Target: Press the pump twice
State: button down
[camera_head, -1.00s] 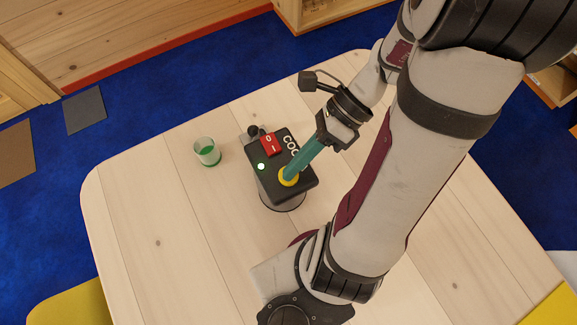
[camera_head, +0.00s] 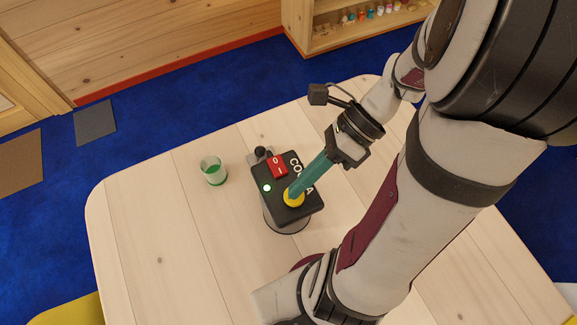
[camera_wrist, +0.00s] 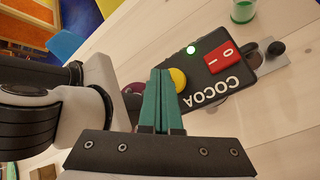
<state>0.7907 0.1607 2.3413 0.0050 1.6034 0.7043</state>
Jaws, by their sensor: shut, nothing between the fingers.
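The pump is a black box (camera_head: 281,183) marked COCOA, on a round base on the table; it also shows in the wrist view (camera_wrist: 207,83). On its top are a yellow round button (camera_head: 294,199), a red rocker switch (camera_head: 278,166) marked 0 and I, and a lit green lamp (camera_head: 267,188). My gripper (camera_head: 292,192) has its teal fingers shut and empty, slanting down with the tips at the yellow button. In the wrist view the fingers hide part of the button (camera_wrist: 179,79). I cannot tell whether the tips touch or press it.
A clear cup (camera_head: 213,171) with green contents stands left of the pump. A dark knob (camera_head: 262,152) sits at the pump's far end. The pale wooden table (camera_head: 160,240) is bare at left. Shelves (camera_head: 365,25) with small coloured items stand at the back.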

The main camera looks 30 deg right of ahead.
jog(key=shift+r, duration=2.5)
